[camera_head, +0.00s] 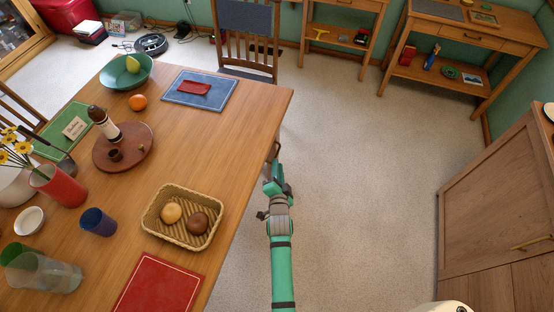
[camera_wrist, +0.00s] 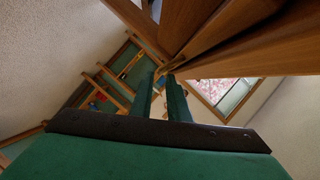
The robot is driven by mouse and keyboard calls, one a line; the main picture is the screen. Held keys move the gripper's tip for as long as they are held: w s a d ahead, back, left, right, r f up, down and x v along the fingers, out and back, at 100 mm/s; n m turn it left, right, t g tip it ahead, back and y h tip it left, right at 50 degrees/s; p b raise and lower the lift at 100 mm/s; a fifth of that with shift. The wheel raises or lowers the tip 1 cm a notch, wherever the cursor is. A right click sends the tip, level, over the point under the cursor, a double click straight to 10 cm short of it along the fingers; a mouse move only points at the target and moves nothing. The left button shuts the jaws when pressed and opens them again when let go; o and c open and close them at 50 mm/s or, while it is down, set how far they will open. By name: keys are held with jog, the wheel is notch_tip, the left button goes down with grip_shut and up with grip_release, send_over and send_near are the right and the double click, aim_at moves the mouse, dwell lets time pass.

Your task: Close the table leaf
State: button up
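The wooden table (camera_head: 218,115) fills the left of the head view, with its right edge running beside my arm. I cannot make out a separate leaf on its top there. In the wrist view, brown wooden boards (camera_wrist: 235,50) of the table loom close at upper right. A small brass-coloured fitting (camera_wrist: 165,69) shows at their lower corner, just at my fingertips. My gripper (camera_head: 274,172) is just off the table's right edge. In the wrist view its two green fingers (camera_wrist: 162,80) stand a little apart. Whether they touch the fitting is unclear.
A wicker basket (camera_head: 150,224) with two buns and a red mat (camera_head: 158,287) lie near the table's right edge. A chair (camera_head: 246,40) stands behind the table. A wooden cabinet (camera_head: 495,215) stands at right. The floor (camera_head: 370,150) between is clear.

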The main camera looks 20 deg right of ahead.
jog(key=shift+v, duration=1.8)
